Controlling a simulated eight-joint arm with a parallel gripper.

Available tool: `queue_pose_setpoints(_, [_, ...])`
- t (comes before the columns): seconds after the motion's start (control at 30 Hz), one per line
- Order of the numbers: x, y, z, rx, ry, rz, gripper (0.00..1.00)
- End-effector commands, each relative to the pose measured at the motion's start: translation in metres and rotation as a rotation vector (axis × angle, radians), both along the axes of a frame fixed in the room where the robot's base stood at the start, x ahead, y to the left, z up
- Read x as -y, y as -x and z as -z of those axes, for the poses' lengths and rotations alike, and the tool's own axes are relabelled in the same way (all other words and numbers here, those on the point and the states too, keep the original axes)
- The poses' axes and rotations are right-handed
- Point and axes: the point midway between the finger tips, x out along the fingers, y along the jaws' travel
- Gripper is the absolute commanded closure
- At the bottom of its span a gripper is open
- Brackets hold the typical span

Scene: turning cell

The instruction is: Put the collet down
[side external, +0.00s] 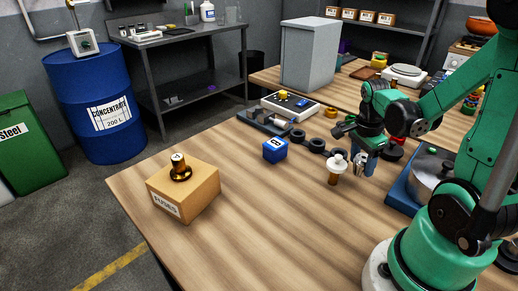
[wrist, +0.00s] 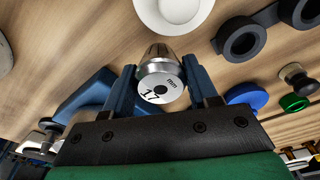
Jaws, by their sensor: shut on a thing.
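The collet (wrist: 160,80) is a silver tapered piece whose pale end face is marked "17 mm". My gripper (wrist: 163,88) is shut on it, with one blue finger on each side, in the wrist view. In the side external view my gripper (side external: 364,164) is low over the right part of the wooden table, and the silver collet (side external: 358,166) shows small at its fingertips. I cannot tell whether the collet touches the table.
Several black rings (side external: 317,145) and a blue box (side external: 275,150) lie further left. A cardboard box (side external: 184,194) carries a brass-coloured piece. The table's front middle (side external: 265,215) is clear.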

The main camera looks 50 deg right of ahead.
Motion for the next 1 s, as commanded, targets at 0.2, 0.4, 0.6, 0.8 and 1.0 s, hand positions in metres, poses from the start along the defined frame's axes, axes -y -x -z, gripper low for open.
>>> queue_pose_setpoints(0.2, [0.0, 0.0, 0.022, 0.0, 0.0, 0.0, 1.0])
queue_pose_setpoints(0.4, [0.0, 0.0, 0.025, 0.0, 0.0, 0.0, 1.0])
queue_pose_setpoints(0.6, [0.0, 0.0, 0.026, 0.0, 0.0, 0.0, 1.0])
queue_pose_setpoints(0.8, [0.0, 0.0, 0.028, 0.0, 0.0, 0.0, 0.16])
queue_pose_setpoints(1.0, [0.0, 0.0, 0.028, 0.0, 0.0, 0.0, 0.16])
